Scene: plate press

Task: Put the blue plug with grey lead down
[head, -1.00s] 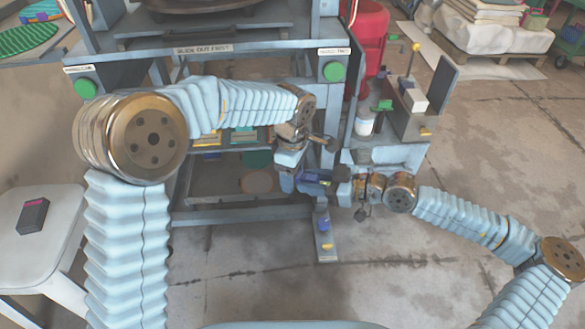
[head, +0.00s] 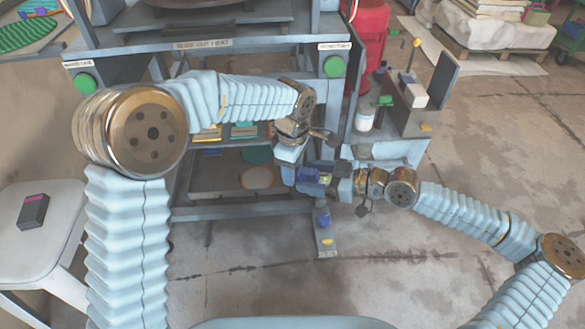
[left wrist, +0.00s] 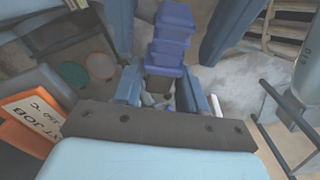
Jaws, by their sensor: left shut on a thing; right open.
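The blue plug (head: 313,175) is in the air between my two grippers in the head view. In the left wrist view it is a ridged blue block (left wrist: 171,38) with a darker end toward the palm. My left gripper (head: 302,176) is shut on it; its fingers (left wrist: 160,92) show in the left wrist view. My right gripper (head: 336,177) is open, close to the plug from the right. I cannot make out the grey lead.
A press frame with shelves (head: 240,213) stands behind the grippers. A narrow grey foot plate (head: 326,243) with a blue piece on it lies below them. A white stool (head: 40,240) with a dark box (head: 34,211) is at left. The floor at front is clear.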

